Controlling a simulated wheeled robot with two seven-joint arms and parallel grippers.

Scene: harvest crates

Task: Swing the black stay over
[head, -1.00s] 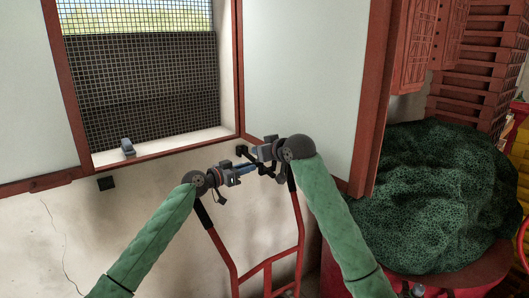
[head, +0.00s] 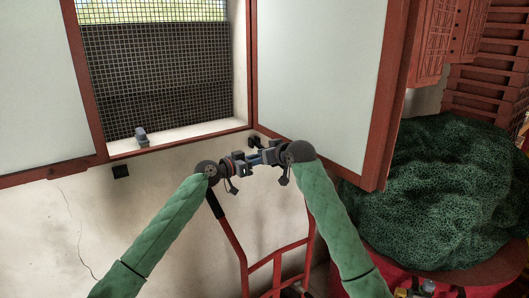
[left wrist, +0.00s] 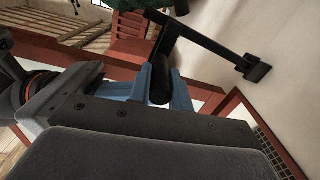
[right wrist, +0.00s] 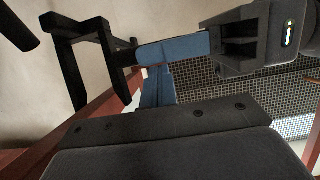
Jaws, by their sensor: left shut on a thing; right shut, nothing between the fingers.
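The black stay is a thin bar with a bracket (head: 253,142) on the wall below the window's right corner. In the left wrist view the stay's bar (left wrist: 205,43) runs from a wall plate to a round black grip. My left gripper (head: 258,160) is shut on that grip, between its blue fingers (left wrist: 160,88). The stay also shows in the right wrist view (right wrist: 85,60). My right gripper (head: 270,157) is shut and empty, close to the left gripper's fingertips. Its blue fingers (right wrist: 157,92) show just below a left blue finger; I cannot tell whether they touch.
A pale red-framed shutter (head: 320,75) stands open right of the meshed window (head: 155,70). A red hand truck (head: 280,260) stands below my grippers. A green net heap (head: 440,190) is at right. A small grey object (head: 141,136) sits on the sill.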

